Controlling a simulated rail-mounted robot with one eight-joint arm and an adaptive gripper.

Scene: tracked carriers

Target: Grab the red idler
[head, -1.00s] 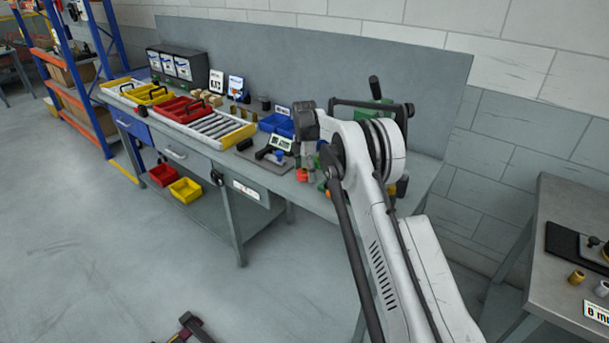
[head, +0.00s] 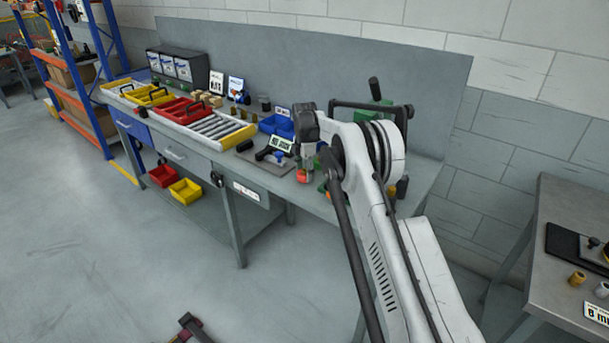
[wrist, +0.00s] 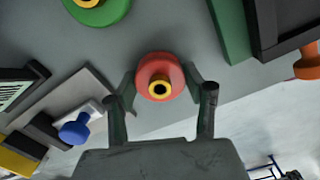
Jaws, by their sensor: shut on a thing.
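The red idler (wrist: 153,68) is a round red piece with a yellow ring around a dark bore. In the wrist view it sits between the two fingers of my gripper (wrist: 162,95), which is shut on it. In the head view the red idler (head: 302,176) shows as a small red-orange spot under my gripper (head: 305,165), near the front edge of the workbench (head: 250,215). I cannot tell whether it still touches the bench top. My arm hides part of the bench to its right.
A green round piece (wrist: 97,8) and a blue knob (wrist: 75,130) on a grey plate lie near the gripper. A green block (wrist: 232,30) stands at the upper right.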

